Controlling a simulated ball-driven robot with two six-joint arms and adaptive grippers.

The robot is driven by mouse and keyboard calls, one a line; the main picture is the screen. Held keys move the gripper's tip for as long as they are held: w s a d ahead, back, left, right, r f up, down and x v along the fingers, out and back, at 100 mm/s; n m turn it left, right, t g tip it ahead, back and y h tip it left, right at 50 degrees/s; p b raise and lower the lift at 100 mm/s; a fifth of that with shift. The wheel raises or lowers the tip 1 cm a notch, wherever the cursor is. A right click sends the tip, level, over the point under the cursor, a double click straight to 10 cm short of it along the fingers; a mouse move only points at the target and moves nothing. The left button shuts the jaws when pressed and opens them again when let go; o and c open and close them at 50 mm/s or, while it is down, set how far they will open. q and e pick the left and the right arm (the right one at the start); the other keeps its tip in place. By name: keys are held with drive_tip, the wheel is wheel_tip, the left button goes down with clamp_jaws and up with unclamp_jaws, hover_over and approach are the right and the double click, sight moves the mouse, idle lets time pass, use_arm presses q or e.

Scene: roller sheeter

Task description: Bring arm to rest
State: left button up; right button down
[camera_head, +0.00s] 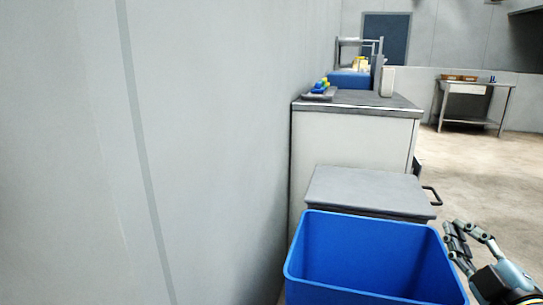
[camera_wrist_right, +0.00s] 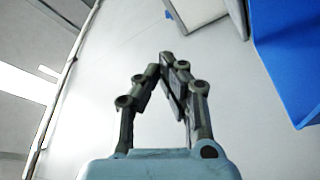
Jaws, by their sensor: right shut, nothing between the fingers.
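My right gripper (camera_head: 456,232) is at the lower right of the head view, beside the right wall of a blue bin (camera_head: 375,257). In the right wrist view the gripper (camera_wrist_right: 165,62) has its fingertips together, with nothing between them. The floor shows behind it, and part of the blue bin (camera_wrist_right: 290,50) is at the upper right. I cannot tell whether the gripper touches the bin rim. My left gripper is not in either view.
A grey-topped cart (camera_head: 365,188) with a dark handle stands behind the bin. Beyond it is a white cabinet (camera_head: 350,140) carrying a blue container and small items. A plain wall (camera_head: 210,140) fills the left. A side table (camera_head: 475,88) stands far right. Open floor (camera_head: 490,165) lies right.

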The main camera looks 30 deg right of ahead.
drive_tip(key=s+a+f+m+g, duration=0.5)
drive_tip(key=f+m+g, duration=0.3)
drive_tip(key=g, duration=0.5)
drive_tip(key=w+a+f+n+g+y, duration=0.15)
drive_tip(key=a+n+y, duration=0.25)
drive_tip(key=a+y, duration=0.95)
drive_tip(key=s+a+f+h+p, duration=0.1)
drive_tip(key=s+f+h, duration=0.1)
drive_tip(key=f, duration=1)
drive_tip(key=s+f+h+p, duration=0.1)
drive_tip(key=s+f+h, duration=0.1)
drive_tip(key=f, duration=1.1)
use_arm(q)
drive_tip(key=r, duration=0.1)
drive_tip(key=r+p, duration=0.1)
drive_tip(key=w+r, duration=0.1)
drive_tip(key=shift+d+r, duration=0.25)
use_arm(e)
drive_tip(key=s+f+g, duration=0.1)
drive_tip(key=s+f, duration=0.5)
drive_tip(key=s, duration=0.3)
drive_tip(key=s+f+g, duration=0.1)
drive_tip(key=s+f, duration=0.5)
drive_tip(key=s, duration=0.2)
drive_tip(key=shift+s+d+f+m, duration=0.15)
drive_tip(key=shift+s+d+m, duration=0.15)
drive_tip(key=shift+s+m, duration=0.1)
